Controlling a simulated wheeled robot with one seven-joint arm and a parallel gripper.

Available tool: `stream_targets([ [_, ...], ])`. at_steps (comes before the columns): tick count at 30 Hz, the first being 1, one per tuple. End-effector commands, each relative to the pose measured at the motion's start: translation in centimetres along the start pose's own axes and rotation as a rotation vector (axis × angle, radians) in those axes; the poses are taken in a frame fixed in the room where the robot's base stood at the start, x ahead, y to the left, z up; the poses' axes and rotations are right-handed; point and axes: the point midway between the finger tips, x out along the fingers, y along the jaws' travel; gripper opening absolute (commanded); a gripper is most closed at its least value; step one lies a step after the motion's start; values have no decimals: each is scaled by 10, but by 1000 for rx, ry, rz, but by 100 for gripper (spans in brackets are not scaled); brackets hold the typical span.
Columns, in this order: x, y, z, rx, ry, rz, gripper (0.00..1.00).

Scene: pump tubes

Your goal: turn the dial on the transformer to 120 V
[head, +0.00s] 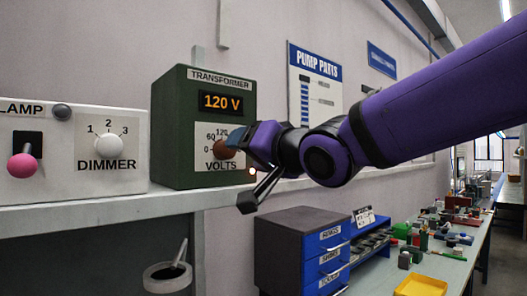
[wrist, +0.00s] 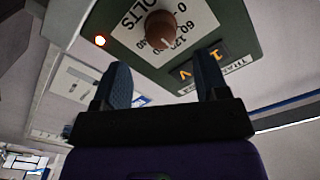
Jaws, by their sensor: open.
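The green transformer (head: 175,130) stands on the shelf in the head view. Its lit display (head: 221,103) reads 120 V. The brown dial (head: 223,149) sits on a white scale plate below, partly hidden by my gripper (head: 238,138). In the wrist view the dial (wrist: 161,29) lies ahead, between the lines of the two fingers and beyond their tips. My gripper (wrist: 163,64) is open and empty there, with a gap to the dial. One finger covers part of the display (wrist: 206,62).
Left of the transformer is a white panel with a dimmer knob (head: 101,146) and a pink-tipped lamp lever (head: 22,165). A red light (head: 252,171) glows at the transformer's lower right. Below stand blue drawers (head: 322,258) and a cluttered bench.

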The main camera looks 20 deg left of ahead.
Motion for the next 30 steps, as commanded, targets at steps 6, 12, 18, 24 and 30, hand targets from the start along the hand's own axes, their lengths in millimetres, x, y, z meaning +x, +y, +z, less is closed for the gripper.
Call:
stream_targets([
  [6,-26,-1,0,-4,0,0,67],
  [12,-36,0,1,-1,-1,0,67],
  [18,-38,0,1,1,-2,0,67],
  [24,-38,0,1,1,-2,0,67],
  [30,-41,6,-1,-10,1,22,67],
])
